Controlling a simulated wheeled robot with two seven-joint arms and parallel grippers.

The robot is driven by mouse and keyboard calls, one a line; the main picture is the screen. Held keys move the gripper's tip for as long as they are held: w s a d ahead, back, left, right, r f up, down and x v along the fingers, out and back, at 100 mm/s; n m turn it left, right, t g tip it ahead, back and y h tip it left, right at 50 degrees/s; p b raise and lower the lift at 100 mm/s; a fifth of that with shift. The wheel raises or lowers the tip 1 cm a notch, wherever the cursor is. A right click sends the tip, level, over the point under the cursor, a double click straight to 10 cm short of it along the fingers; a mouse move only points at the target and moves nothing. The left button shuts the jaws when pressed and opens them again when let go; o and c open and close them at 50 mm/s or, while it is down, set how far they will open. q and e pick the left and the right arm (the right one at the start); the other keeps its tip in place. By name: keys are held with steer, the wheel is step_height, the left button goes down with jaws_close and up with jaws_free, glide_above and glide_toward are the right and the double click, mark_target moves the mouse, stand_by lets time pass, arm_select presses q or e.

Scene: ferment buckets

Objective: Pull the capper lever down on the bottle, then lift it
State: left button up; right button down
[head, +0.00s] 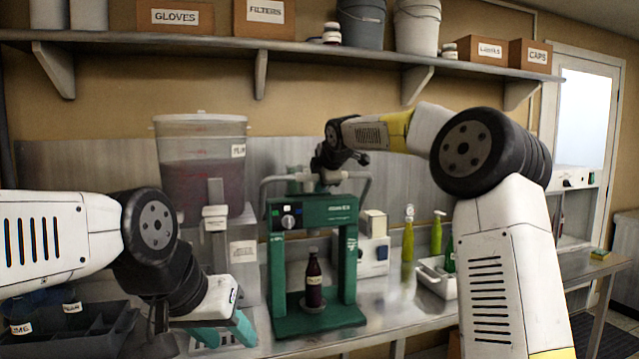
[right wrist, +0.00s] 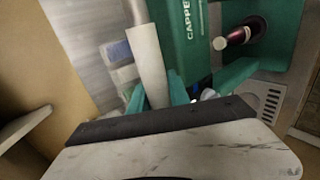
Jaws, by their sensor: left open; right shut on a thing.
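The green bottle capper (head: 313,215) stands on the steel bench, and its front also shows in the right wrist view (right wrist: 185,35). A dark capped bottle (head: 314,283) stands upright on its base, under the head; its cap end shows in the right wrist view (right wrist: 222,42). The grey lever (head: 362,186) is raised above the capper's top. My right gripper (head: 328,177) is shut on the lever's crossbar; the right wrist view shows the grey bar (right wrist: 147,50) between the teal fingers. My left gripper (head: 222,335) is open and empty, low over the bench, left of the capper.
A lidded bucket (head: 201,165) stands behind left. A dark divided tray (head: 95,325) is at the front left. A loaded shelf (head: 300,45) runs above.

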steer(key=shift+f, duration=0.1)
steer(key=c, duration=1.2)
jaws_free()
steer(key=shift+c, duration=0.2)
steer(key=v, duration=0.7)
steer(key=shift+s+r, duration=0.25)
steer(key=shift+s, duration=0.1)
